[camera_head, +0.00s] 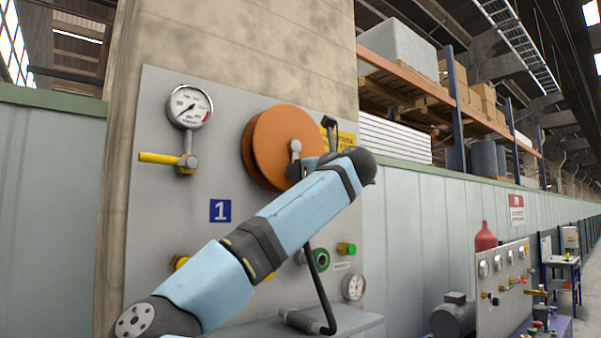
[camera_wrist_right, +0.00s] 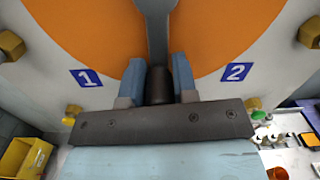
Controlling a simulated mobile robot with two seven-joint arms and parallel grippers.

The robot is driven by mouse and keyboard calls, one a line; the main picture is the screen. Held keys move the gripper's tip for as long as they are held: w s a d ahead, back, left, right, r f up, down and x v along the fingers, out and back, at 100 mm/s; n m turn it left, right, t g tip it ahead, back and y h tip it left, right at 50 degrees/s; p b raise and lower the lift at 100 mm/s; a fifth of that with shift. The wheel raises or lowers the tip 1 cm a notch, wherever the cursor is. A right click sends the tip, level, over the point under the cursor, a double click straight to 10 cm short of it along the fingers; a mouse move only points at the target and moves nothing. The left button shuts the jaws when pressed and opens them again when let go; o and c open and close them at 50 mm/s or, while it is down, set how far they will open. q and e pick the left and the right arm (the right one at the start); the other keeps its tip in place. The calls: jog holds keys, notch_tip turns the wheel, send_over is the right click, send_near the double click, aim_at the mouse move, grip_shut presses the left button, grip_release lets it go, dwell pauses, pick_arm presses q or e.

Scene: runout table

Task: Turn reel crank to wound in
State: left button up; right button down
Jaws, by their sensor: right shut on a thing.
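The orange reel (camera_head: 277,150) is mounted on the grey panel, and its face fills the top of the right wrist view (camera_wrist_right: 95,30). The grey reel crank (camera_head: 295,148) shows in front of the reel. In the right wrist view the crank arm (camera_wrist_right: 156,18) comes down to a dark handle (camera_wrist_right: 156,82). My right gripper (camera_wrist_right: 159,80) is shut on that handle, one finger on each side. In the head view my right gripper (camera_head: 312,165) is at the reel's right side, mostly hidden by my blue arm. My left gripper is in neither view.
The panel (camera_head: 160,235) also carries a gauge (camera_head: 189,107), a yellow lever valve (camera_head: 165,159), a blue "1" sign (camera_head: 220,211) and a green fitting (camera_head: 320,260). A black hose (camera_head: 318,285) hangs below my arm. A yellow bin (camera_wrist_right: 22,160) shows at lower left in the wrist view.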

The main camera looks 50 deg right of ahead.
jog(key=shift+r, duration=0.1)
jog(key=c, duration=0.9)
grip_release()
jog(key=shift+s, duration=0.1)
jog(key=shift+s+a, duration=0.1)
jog(key=shift+s, duration=0.2)
jog(key=b+v, duration=0.4)
jog(key=v, duration=0.9)
